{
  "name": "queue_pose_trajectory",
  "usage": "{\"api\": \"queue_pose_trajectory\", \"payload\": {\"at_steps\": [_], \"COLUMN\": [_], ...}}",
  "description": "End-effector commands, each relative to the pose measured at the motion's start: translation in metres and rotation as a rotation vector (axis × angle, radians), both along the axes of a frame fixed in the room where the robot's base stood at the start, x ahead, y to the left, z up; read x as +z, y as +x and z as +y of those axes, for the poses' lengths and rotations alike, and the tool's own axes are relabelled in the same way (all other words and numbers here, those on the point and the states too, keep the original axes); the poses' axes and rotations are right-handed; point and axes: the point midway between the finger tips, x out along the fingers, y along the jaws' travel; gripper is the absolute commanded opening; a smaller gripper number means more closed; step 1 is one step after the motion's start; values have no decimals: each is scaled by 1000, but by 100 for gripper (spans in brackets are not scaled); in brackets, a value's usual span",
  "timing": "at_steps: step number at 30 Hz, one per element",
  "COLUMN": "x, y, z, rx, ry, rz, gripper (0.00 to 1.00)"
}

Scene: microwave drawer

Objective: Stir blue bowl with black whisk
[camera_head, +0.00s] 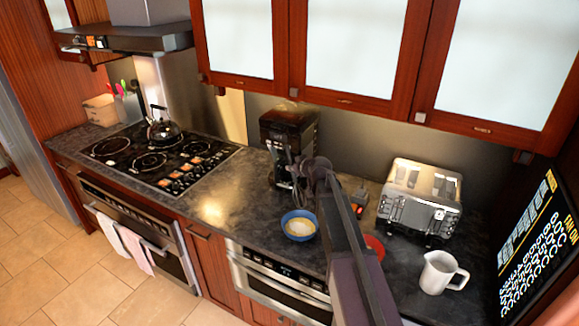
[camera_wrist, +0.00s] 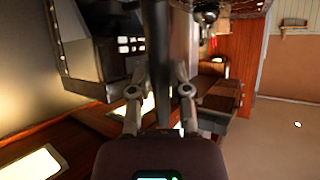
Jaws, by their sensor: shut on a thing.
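The blue bowl (camera_head: 289,232) with pale contents stands on the dark counter, left of my arm in the head view. My gripper (camera_head: 303,168) is above and behind it in the picture, in front of the coffee machine. In the wrist view, my gripper (camera_wrist: 160,92) has its two fingers closed around a dark upright handle, the black whisk (camera_wrist: 157,50). In the head view the whisk (camera_head: 297,188) is thin and dark against the coffee machine, with its wires apparently above the bowl's far side. I cannot tell whether it touches the contents.
A black coffee machine (camera_head: 288,128) stands behind the bowl. A red bowl (camera_head: 376,247) is partly hidden by my arm. A toaster (camera_head: 420,200) and white jug (camera_head: 438,272) stand right. A stove (camera_head: 160,155) with a kettle (camera_head: 163,130) is left; counter between stove and bowl is clear.

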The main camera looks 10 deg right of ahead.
Motion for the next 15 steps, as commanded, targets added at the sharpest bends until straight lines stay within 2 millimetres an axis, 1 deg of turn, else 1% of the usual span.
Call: {"api": "queue_pose_trajectory", "payload": {"at_steps": [1, 6, 15], "x": [0, -1, -7], "y": [0, 0, 4], "z": [4, 10, 15], "rx": [4, 12, 15], "ry": [0, -1, 0], "rz": [0, 1, 1], "gripper": [0, 0, 0]}}
